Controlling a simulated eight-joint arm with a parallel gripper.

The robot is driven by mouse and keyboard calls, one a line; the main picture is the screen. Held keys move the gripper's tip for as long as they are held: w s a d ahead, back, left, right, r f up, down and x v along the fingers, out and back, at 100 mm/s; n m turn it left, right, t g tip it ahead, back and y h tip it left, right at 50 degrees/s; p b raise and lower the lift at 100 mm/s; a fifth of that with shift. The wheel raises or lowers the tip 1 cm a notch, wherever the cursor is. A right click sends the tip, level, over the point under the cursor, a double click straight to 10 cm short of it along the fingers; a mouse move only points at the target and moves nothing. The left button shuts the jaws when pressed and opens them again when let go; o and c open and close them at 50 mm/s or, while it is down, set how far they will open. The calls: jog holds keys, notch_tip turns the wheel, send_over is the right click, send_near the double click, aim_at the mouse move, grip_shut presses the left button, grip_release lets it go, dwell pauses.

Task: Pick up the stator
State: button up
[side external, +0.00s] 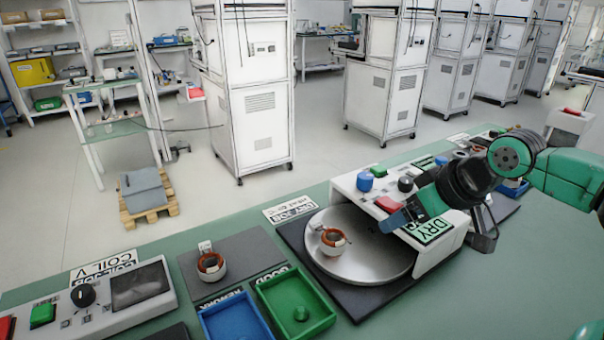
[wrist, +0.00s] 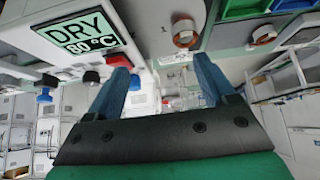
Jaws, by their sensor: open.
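One stator (side external: 333,240), a white ring with copper-coloured winding and a small tag, sits on the round metal plate (side external: 375,262) of the dryer station. A second, similar stator (side external: 211,266) sits on a grey pad (side external: 190,290) to the left. In the wrist view the two stators show near the top, one (wrist: 185,34) above the fingers and one (wrist: 264,33) further right. My gripper (side external: 388,223) has blue fingers and is right of the plate's stator, apart from it. The wrist view shows its fingers (wrist: 162,68) spread wide with nothing between them.
The white DRY station (side external: 440,255), with red, blue and black knobs, stands close beside my gripper. A blue tray (side external: 235,318) and a green tray (side external: 318,318) lie at the front. A control box (side external: 120,300) is at the left. The green bench at lower right is clear.

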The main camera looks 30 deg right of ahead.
jog(key=o, duration=0.3)
jog(key=n+g+y, duration=0.1)
jog(key=n+g, duration=0.2)
jog(key=n, duration=0.1)
send_near(335, 238)
jog(key=shift+s+a+f, duration=0.3)
jog(key=shift+a+f, duration=0.3)
jog(key=shift+f, duration=0.05)
jog(key=shift+w+a+f+y, duration=0.2)
jog(key=shift+w+f+y, duration=0.15)
jog(key=shift+f, duration=0.35)
jog(key=shift+x, duration=2.5)
